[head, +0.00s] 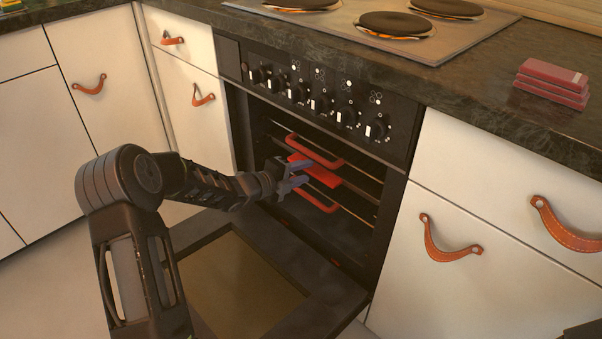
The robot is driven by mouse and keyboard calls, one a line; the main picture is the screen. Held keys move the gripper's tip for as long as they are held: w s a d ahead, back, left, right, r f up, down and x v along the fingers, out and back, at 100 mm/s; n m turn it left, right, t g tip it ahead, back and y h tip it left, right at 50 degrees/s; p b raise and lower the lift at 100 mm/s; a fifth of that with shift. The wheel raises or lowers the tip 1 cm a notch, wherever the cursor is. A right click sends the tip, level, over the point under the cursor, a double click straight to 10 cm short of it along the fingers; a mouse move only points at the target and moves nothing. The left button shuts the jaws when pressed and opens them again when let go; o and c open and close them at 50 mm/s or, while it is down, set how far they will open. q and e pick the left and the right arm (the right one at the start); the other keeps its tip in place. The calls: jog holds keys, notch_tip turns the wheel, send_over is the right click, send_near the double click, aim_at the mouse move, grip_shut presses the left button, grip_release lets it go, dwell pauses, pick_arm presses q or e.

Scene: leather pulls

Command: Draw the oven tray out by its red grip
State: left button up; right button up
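The oven (345,222) stands open, its door (245,285) folded down. Inside, a red bar-shaped grip (318,152) shows on an upper level and another red grip (318,200) on a lower level. A flat red piece (325,177) lies between them; I cannot tell what it belongs to. The tray itself is hard to make out in the dark oven. My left gripper (301,174) is at the oven mouth, its two fingers apart, in front of the flat red piece and between the two grips. I cannot tell whether it touches anything. My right gripper is out of view.
Burner knobs (318,103) line the panel above the opening. A hob (385,25) and a stack of red boxes (552,82) are on the dark countertop (478,85). White cabinets with leather pulls (446,250) flank the oven. The lowered door lies below my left arm.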

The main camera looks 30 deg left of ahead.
pick_arm(q)
grip_shut()
dwell(1.2)
